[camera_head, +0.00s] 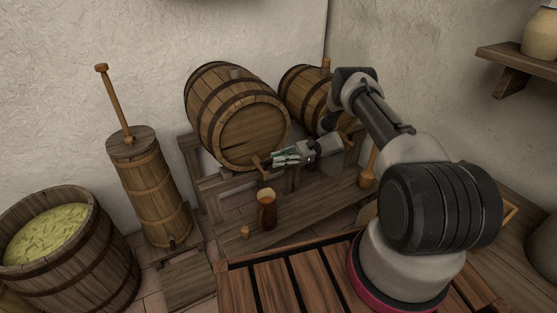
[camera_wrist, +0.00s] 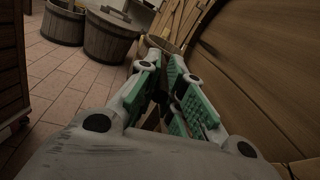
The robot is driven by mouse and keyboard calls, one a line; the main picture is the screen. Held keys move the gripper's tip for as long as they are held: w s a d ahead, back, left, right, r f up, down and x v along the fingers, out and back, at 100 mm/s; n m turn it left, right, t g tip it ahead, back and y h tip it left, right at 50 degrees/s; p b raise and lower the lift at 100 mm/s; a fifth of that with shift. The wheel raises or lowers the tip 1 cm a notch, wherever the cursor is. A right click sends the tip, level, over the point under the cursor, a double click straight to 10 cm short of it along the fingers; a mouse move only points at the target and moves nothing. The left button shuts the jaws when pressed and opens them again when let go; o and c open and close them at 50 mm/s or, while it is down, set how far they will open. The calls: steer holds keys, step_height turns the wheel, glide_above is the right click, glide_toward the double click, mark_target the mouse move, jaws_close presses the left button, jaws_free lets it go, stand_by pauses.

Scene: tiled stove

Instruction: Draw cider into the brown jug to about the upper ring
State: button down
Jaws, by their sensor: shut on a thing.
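The brown jug (camera_head: 267,216) stands upright on the low bench, below the front of the larger barrel (camera_head: 228,112). Its mouth looks pale; I cannot tell the cider level or make out the upper ring. A wooden tap (camera_head: 258,162) sticks out low on the barrel's front, above the jug. My gripper (camera_head: 276,159) reaches in from the right and is shut at the tap's handle, which its fingers mostly hide. In the wrist view, the green-padded fingers (camera_wrist: 168,98) close around a small dark piece beside the barrel wood. I cannot tell whether cider is running.
A small wooden cup (camera_head: 245,232) stands left of the jug on the bench (camera_head: 290,222). A second barrel (camera_head: 303,93) lies behind my arm. A churn (camera_head: 150,190) and a tub with pale contents (camera_head: 75,255) stand at left. A slatted table (camera_head: 285,290) is in front.

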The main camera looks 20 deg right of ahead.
steer(key=c, duration=1.6)
jaws_free()
steer(key=shift+d, duration=0.1)
steer(key=shift+o, duration=0.7)
steer(key=d, duration=0.7)
steer(key=shift+w+d, duration=0.2)
steer(key=shift+w, duration=0.25)
